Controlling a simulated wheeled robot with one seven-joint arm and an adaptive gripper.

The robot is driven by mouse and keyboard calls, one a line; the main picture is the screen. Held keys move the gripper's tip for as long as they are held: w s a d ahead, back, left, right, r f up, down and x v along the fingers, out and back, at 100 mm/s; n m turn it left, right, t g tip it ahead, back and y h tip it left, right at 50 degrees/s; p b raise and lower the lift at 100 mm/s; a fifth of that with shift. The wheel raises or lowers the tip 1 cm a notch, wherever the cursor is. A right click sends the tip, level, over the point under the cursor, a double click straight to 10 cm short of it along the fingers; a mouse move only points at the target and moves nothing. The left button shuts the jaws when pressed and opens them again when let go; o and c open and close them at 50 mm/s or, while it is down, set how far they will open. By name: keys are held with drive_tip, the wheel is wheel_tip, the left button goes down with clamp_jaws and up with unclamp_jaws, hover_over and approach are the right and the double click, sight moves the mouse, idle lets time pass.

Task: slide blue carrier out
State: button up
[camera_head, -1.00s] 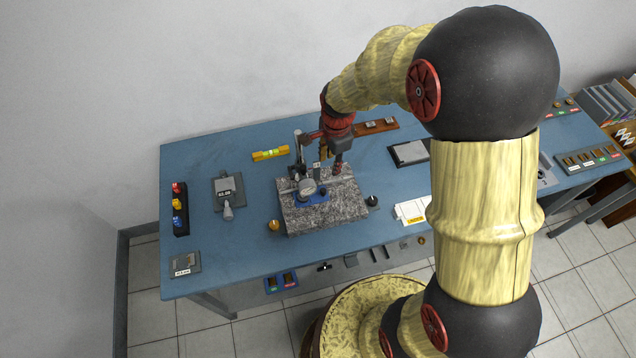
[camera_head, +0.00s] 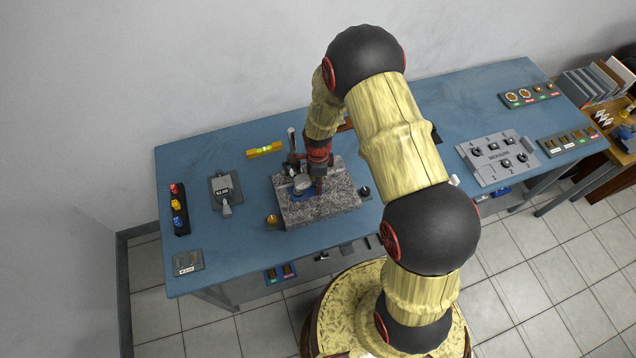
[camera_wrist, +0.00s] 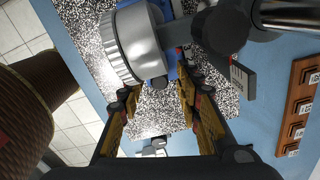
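The blue carrier (camera_head: 302,194) is on the speckled granite block (camera_head: 335,208), mostly hidden by the round gauge and my arm. In the wrist view, part of the blue carrier (camera_wrist: 155,62) shows beside a silver ribbed round gauge (camera_wrist: 137,45), with a small dark knob at its near end. My gripper (camera_head: 318,190) is low over the block, just right of the gauge. In the wrist view my gripper (camera_wrist: 158,88) has its fingers spread, with the carrier's knob end between or just beyond the tips. I cannot tell whether they touch.
A dark stand post (camera_head: 292,140) rises behind the gauge. A brass-coloured knob (camera_head: 272,219) stands left of the block, and a dark one (camera_head: 365,192) right. A yellow level (camera_head: 265,150) lies behind.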

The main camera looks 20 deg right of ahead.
drive_tip(key=shift+f, duration=0.4)
drive_tip(key=c, duration=0.8)
clamp_jaws()
